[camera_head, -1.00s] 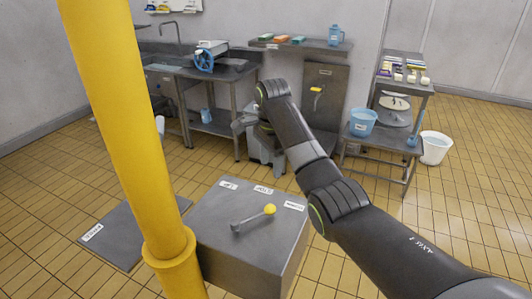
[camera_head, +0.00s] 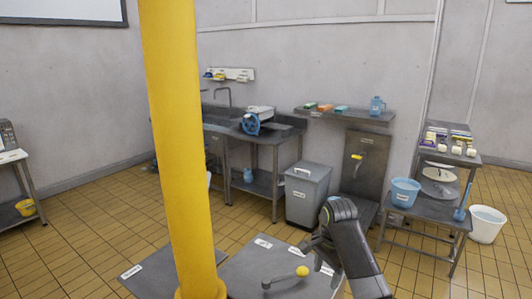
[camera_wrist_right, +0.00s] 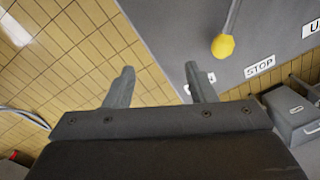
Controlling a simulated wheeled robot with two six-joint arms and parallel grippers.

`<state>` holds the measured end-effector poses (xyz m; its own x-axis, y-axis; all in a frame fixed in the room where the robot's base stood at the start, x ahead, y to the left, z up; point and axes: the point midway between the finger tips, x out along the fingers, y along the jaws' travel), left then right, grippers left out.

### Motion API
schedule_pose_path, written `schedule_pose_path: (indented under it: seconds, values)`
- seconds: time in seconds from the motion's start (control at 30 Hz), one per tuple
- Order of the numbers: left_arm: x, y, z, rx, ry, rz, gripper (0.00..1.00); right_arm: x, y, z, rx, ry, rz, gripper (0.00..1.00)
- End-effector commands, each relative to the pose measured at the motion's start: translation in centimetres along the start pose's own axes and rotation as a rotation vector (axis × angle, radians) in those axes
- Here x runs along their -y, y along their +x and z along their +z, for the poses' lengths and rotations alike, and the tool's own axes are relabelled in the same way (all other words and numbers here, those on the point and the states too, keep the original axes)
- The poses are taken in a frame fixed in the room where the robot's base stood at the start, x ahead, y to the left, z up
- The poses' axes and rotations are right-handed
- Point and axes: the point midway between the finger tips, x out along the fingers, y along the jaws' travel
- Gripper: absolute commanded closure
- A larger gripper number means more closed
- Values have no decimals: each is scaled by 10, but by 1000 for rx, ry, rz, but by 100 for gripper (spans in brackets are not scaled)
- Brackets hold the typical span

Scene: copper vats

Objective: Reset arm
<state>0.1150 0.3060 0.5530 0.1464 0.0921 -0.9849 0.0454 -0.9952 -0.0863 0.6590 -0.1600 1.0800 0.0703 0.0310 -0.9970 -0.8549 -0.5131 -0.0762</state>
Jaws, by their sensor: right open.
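My right arm rises from the bottom right in the head view, and its gripper (camera_head: 309,244) hangs above the grey box (camera_head: 243,272). The wrist view shows its two fingers (camera_wrist_right: 157,78) spread apart with nothing between them. A metal lever with a yellow knob (camera_head: 302,271) sits on top of the box. In the wrist view the knob (camera_wrist_right: 222,46) lies beyond and right of the fingers, apart from them. A STOP label (camera_wrist_right: 260,66) is beside the knob. My left gripper is not in view.
A yellow post (camera_head: 178,140) stands left of the box. Behind are a grey lidded bin (camera_head: 307,192), a sink bench (camera_head: 274,135) and a shelf table with a blue bucket (camera_head: 405,192). A white bucket (camera_head: 486,224) stands on the tiled floor at right.

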Motion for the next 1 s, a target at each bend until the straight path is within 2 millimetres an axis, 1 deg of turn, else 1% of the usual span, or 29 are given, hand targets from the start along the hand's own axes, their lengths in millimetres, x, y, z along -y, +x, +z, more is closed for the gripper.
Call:
schedule_pose_path:
  seconds: [0.03, 0.1, 0.17, 0.2, 0.27, 0.3, 0.37, 0.4, 0.47, 0.5, 0.57, 0.6, 0.67, 0.7, 0.73, 0.9, 1.0]
  values:
    - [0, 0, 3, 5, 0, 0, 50, -14, 17, -1, 0, -24, -4, 50]
    - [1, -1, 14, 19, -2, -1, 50, -33, 38, -2, -7, -72, -16, 50]
    - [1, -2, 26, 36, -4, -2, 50, -52, 57, -3, -14, -117, -27, 50]
    - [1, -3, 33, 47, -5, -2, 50, -65, 68, -2, -20, -149, -35, 50]
    - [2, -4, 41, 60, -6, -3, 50, -86, 83, -1, -31, -195, -45, 50]
    - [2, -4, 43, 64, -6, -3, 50, -100, 93, 0, -40, -226, -50, 50]
    - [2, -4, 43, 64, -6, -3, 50, -122, 106, 2, -53, -272, -58, 50]
    - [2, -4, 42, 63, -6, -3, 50, -138, 114, 4, -62, -302, -61, 50]
    - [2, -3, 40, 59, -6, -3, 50, -160, 123, 7, -78, -349, -67, 50]
    - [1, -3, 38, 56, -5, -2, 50, -176, 129, 10, -89, -379, -67, 50]
    - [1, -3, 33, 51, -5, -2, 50, -200, 136, 15, -107, -426, -70, 50]
    - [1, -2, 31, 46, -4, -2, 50, -216, 140, 18, -118, -458, -69, 50]
    - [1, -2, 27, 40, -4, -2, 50, -240, 143, 24, -138, -506, -69, 50]
    - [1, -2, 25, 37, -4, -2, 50, -257, 145, 28, -150, -538, -66, 50]
    - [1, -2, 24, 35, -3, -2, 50, -269, 146, 32, -160, -562, -64, 50]
    - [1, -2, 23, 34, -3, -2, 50, -335, 140, 52, -217, -700, -44, 50]
    - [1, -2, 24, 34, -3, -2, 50, -365, 131, 62, -247, -772, -29, 50]
